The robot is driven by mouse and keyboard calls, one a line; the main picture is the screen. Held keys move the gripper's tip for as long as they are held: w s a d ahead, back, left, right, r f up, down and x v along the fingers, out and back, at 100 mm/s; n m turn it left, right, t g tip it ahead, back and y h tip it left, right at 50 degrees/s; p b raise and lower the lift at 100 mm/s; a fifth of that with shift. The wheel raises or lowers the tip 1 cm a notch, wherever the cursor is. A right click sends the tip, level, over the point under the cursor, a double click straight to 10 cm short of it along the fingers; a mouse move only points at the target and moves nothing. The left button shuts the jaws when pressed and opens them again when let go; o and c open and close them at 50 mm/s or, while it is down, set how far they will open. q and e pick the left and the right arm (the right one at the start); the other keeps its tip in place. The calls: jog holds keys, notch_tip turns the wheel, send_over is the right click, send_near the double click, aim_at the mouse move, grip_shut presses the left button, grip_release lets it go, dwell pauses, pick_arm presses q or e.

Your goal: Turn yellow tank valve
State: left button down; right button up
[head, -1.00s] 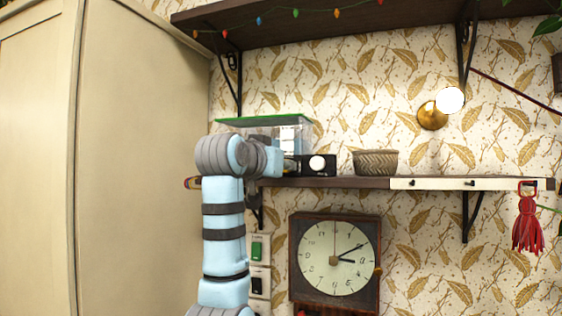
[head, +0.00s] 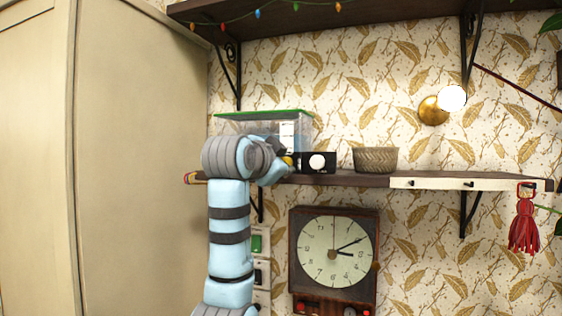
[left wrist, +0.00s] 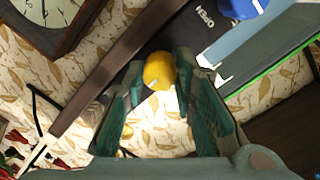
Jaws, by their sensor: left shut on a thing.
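The yellow valve (left wrist: 159,71) is a round knob between my left gripper's fingertips (left wrist: 160,68) in the left wrist view. The green fingers are closed in on it from both sides. In the head view only a small yellow patch (head: 288,160) shows past my left wrist, which hides most of the gripper. The clear tank (head: 262,126) with a green lid stands on the shelf behind my arm. A blue knob (left wrist: 238,7) sits at the top of the left wrist view, near a dark panel lettered OPEN (left wrist: 204,17). My right gripper is not in view.
A black box with a white dial (head: 318,162) stands on the shelf (head: 345,181) close right of my gripper. A woven basket (head: 376,160) is further right. A wall clock (head: 334,252) hangs below. A tall cabinet (head: 140,150) stands left.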

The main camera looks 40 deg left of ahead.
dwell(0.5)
pick_arm(q)
jog(key=c, duration=1.3)
grip_release()
jog(key=shift+s, duration=0.1)
jog(key=v, duration=0.7)
jog(key=shift+s+d+r, duration=0.1)
jog(key=shift+s+d, duration=0.1)
jog(key=shift+s, duration=0.1)
jog(key=shift+w+a, duration=0.1)
jog(key=shift+w, duration=0.05)
